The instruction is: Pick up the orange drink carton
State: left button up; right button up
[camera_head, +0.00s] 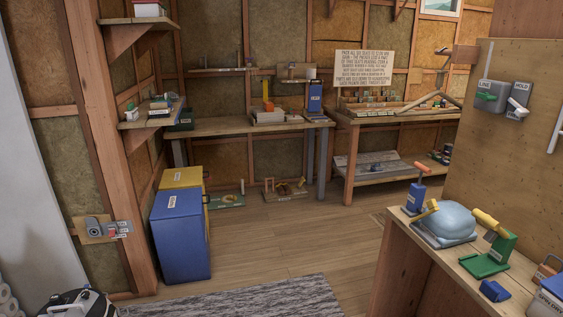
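I cannot make out an orange drink carton for certain in the head view. A small upright yellow-orange object (267,90) stands on the back workbench (222,126), too small to identify. An orange-brown object (547,270) is at the right edge, partly cut off by the frame. Neither of my grippers is in view.
A blue bin (180,235) and a yellow bin (183,178) stand left of centre. A near bench (425,262) at right holds a light blue rounded object (447,222) and green tool (488,257). A grey rug (250,300) lies in front; the wooden floor (290,240) is open.

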aim_at(269, 106)
jog(key=i, duration=2.45)
